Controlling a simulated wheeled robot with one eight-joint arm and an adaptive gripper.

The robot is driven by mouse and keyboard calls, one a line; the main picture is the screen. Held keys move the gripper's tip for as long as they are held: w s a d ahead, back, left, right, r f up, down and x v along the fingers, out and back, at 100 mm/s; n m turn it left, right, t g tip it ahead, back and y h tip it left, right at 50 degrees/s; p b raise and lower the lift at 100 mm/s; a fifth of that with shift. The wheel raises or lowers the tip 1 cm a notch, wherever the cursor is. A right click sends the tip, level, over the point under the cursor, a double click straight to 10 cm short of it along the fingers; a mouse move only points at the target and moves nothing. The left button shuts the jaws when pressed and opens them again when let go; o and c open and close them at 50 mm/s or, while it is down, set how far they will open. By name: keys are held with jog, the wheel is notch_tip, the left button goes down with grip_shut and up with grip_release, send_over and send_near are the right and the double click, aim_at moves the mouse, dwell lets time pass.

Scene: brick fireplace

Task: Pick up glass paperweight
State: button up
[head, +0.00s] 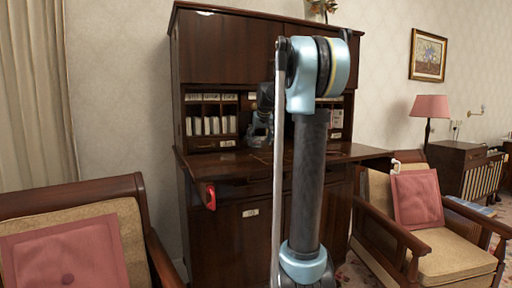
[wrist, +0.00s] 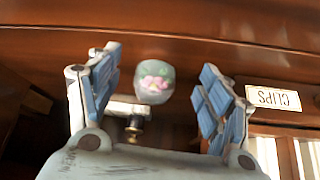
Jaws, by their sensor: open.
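The glass paperweight (wrist: 154,82) is a small rounded clear piece with a pink flower inside. In the wrist view it shows between the two blue-padded fingers of my gripper (wrist: 162,60), which are spread open on either side of it. I see no finger closed on it; how far it lies from the fingertips is hard to judge. In the head view my gripper (head: 262,125) is in front of the desk's pigeonholes, partly behind my arm. I cannot make out the paperweight in that view.
A dark wooden secretary desk (head: 230,165) has its writing surface lowered. Armchairs with pink cushions (head: 68,255) (head: 417,197) stand left and right of the desk.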

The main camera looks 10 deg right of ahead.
aim_at(257, 138)
jog(key=w, duration=0.4)
jog(key=shift+w+a, duration=0.15)
jog(key=shift+w, duration=0.05)
jog(key=shift+w+f, duration=0.15)
jog(key=shift+w, duration=0.2)
jog(key=shift+w+f, duration=0.15)
jog(key=shift+f, duration=0.2)
jog(key=c, duration=1.4)
